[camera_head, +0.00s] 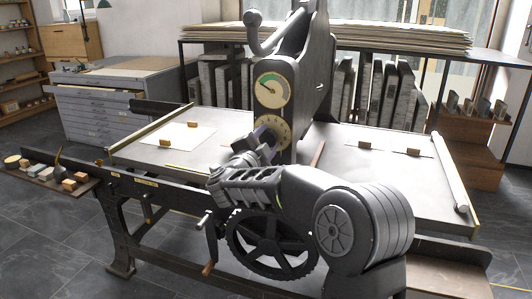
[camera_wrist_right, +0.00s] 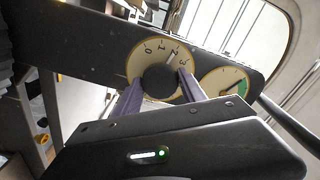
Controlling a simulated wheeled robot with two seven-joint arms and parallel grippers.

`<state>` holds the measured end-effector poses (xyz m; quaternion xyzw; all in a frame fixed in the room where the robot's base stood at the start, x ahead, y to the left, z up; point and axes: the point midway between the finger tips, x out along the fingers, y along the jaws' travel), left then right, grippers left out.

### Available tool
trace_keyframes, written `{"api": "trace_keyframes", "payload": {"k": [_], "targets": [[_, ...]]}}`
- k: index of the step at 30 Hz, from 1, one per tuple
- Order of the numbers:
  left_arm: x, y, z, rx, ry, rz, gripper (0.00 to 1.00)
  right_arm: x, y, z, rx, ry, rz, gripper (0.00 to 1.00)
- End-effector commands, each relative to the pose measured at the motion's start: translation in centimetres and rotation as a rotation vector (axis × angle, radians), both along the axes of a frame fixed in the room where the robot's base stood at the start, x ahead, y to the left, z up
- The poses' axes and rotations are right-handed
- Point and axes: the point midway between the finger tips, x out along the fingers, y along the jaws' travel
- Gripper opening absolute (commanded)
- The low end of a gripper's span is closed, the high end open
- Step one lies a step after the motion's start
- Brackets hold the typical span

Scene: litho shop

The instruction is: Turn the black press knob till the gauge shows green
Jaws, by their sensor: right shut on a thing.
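The black press knob (camera_wrist_right: 160,83) sits at the centre of a cream numbered dial (camera_wrist_right: 138,62) on the press's upright plate. My right gripper (camera_wrist_right: 159,85) is shut on the knob, one purple-grey finger on each side. In the head view my right gripper (camera_head: 262,141) reaches up to the numbered dial (camera_head: 285,128) and mostly hides the knob. The gauge (camera_head: 273,90) is a round cream face with a green sector, above the numbered dial; it also shows in the right wrist view (camera_wrist_right: 222,82). My left gripper is out of view.
The flat press bed (camera_head: 350,150) spreads to both sides of the upright, with small wooden blocks and paper on it. A spoked wheel (camera_head: 270,245) is below my right arm. A curved lever (camera_head: 268,42) rises above the gauge. A small tray (camera_head: 45,180) is at the left.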

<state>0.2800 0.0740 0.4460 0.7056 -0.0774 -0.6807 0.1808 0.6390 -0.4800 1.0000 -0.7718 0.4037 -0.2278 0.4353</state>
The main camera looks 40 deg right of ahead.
Motion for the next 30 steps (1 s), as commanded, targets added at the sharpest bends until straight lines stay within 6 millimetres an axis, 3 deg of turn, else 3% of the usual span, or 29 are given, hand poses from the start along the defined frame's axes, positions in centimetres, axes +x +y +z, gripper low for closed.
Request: {"api": "trace_keyframes", "payload": {"k": [1, 12, 30], "targets": [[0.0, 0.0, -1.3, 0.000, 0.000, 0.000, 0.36, 0.0, 0.0, -0.6, 0.026, -0.038, -0.001, 0.08], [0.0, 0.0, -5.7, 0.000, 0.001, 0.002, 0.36, 0.0, 0.0, -0.7, 0.226, -0.325, -0.001, 0.08], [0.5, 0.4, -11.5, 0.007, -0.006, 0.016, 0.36, 0.0, -0.1, -0.5, 0.527, -0.759, -0.002, 0.08]]}}
